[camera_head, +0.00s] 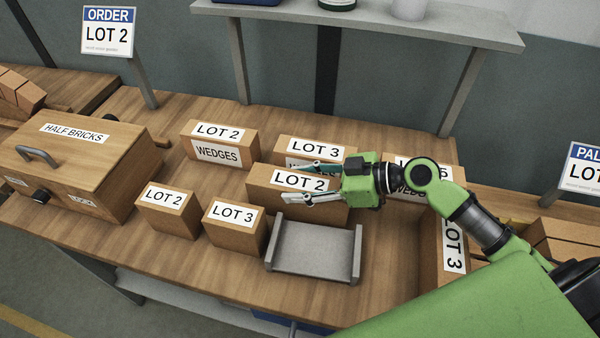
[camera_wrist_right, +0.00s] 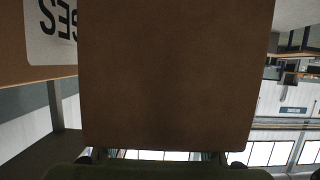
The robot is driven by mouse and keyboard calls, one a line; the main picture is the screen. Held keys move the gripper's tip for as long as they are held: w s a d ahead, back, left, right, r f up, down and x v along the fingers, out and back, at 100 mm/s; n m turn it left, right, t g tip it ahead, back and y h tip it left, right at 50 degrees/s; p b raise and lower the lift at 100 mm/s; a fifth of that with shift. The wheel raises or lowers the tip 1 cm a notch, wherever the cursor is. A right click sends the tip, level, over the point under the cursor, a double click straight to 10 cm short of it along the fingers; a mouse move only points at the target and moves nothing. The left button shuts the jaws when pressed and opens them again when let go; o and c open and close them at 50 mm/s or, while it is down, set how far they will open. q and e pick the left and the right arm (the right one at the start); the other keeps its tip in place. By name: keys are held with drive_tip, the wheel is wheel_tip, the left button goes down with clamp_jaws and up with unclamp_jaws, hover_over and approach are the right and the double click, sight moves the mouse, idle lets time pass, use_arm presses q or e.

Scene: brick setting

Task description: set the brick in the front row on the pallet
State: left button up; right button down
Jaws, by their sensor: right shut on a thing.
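My right gripper (camera_head: 288,182) comes in from the right in the head view and is shut on a brown brick labelled LOT 2 (camera_head: 305,215). Its fingers lie along the brick's top and label. The brick is behind the grey tray (camera_head: 315,255); I cannot tell how far it is off the table. In the right wrist view the plain brown face of the held brick (camera_wrist_right: 168,75) fills the middle. A sign starting PAL (camera_head: 582,170) stands at the right edge, with several bricks (camera_head: 562,238) below it. The pallet itself is mostly hidden or cut off. My left gripper is not in view.
Bricks labelled LOT 2 (camera_head: 168,215) and LOT 3 (camera_head: 233,230) stand left of the tray. WEDGES blocks (camera_head: 250,142) stand behind. A HALF BRICKS box (camera_head: 85,150) is at left. A LOT 3 block (camera_head: 432,255) lies under my right arm. A shelf (camera_head: 370,22) overhangs the back.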

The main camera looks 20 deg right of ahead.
drive_tip(key=shift+w+r, duration=0.1)
drive_tip(key=shift+r, duration=0.1)
drive_tip(key=shift+f, duration=0.1)
drive_tip(key=c, duration=1.1)
unclamp_jaws()
drive_tip(key=shift+f, duration=0.15)
